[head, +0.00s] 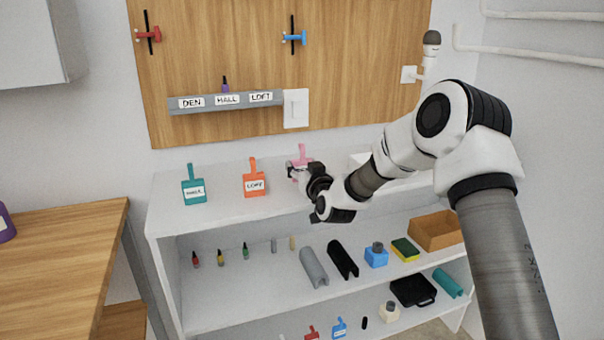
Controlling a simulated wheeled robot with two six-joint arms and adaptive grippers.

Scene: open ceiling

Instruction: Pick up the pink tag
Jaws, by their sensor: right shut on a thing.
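The pink tag (303,154) is on the top of the white shelf unit, to the right of an orange tag (254,179) labelled LOFT and a teal tag (194,187). My right gripper (300,169) is shut on the pink tag near its lower part. The gripper and wrist hide much of the tag, so its label does not show. I cannot tell whether its lower edge touches the shelf top. My left gripper is not in view.
The white shelf unit (165,217) holds small bottles, a sponge (405,249) and an open box (437,230) on lower levels. Behind it, a wooden board carries a grey rail (190,106) with labels. A wooden table (60,250) stands left. The front left shelf top is clear.

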